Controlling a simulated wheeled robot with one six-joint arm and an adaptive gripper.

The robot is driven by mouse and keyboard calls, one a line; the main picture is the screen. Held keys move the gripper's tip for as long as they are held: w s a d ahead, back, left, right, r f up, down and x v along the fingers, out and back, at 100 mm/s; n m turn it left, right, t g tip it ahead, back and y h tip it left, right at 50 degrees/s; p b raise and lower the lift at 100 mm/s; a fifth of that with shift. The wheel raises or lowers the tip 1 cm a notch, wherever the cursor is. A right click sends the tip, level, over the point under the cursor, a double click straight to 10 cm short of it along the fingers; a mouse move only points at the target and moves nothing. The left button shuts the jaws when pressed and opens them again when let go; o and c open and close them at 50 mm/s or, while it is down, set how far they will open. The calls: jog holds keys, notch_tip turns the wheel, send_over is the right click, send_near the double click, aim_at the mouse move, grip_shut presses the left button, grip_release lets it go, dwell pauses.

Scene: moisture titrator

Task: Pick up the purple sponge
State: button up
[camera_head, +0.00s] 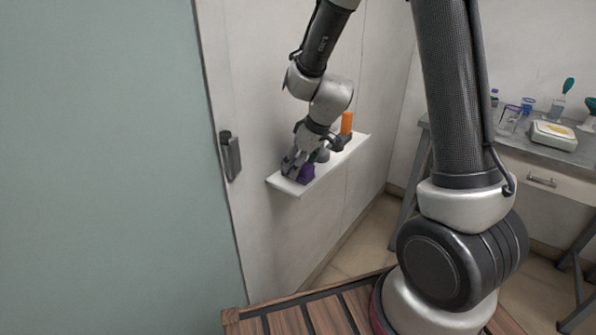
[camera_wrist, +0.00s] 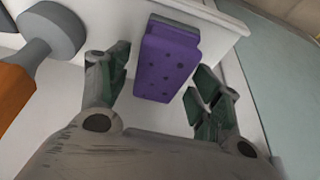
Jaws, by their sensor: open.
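The purple sponge (camera_wrist: 163,62) has a grey backing and small dark holes. It rests on the white wall shelf (camera_head: 283,186), close to the shelf's near end. My gripper (camera_wrist: 152,84) is open, with one finger on each side of the sponge in the wrist view. The sponge lies between and beyond the fingertips; I cannot tell if either touches it. In the head view my gripper (camera_head: 299,170) is down at the shelf and partly hides the sponge (camera_head: 307,173).
An orange-handled tool with a grey head (camera_wrist: 48,32) stands on the shelf beside the sponge; its orange handle (camera_head: 347,122) shows in the head view. The wall is close behind the shelf. A grey table (camera_head: 515,148) with glassware and a scale (camera_head: 554,135) is at right.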

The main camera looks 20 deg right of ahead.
dwell(0.3)
jog(key=c, duration=0.8)
